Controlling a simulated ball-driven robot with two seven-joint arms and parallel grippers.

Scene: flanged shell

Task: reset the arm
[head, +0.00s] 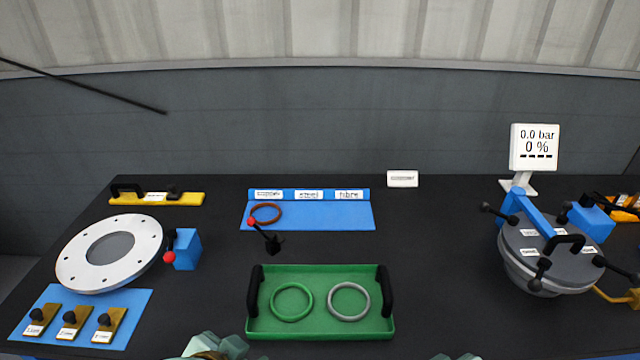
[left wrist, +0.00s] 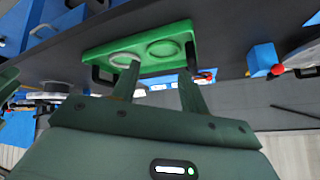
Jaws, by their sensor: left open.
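My left gripper (left wrist: 159,68) shows in the left wrist view with its two fingers apart and nothing between them. Beyond the fingers lies the green tray (left wrist: 100,55), which appears upside down there. In the head view, pale green parts of my left arm show at the bottom edge, just in front of the same tray (head: 320,328). A similar sliver of my right side shows at the bottom edge, too little to make out a gripper. The tray holds a green ring (head: 275,301) and a grey ring (head: 334,301).
A blue mat (head: 340,217) with a brown ring (head: 255,217) lies behind the tray, near a red-tipped lever (head: 272,242). A white flange (head: 135,235) and yellow blocks (head: 75,322) are left. The lidded grey vessel (head: 545,275) and a display (head: 534,148) stand right.

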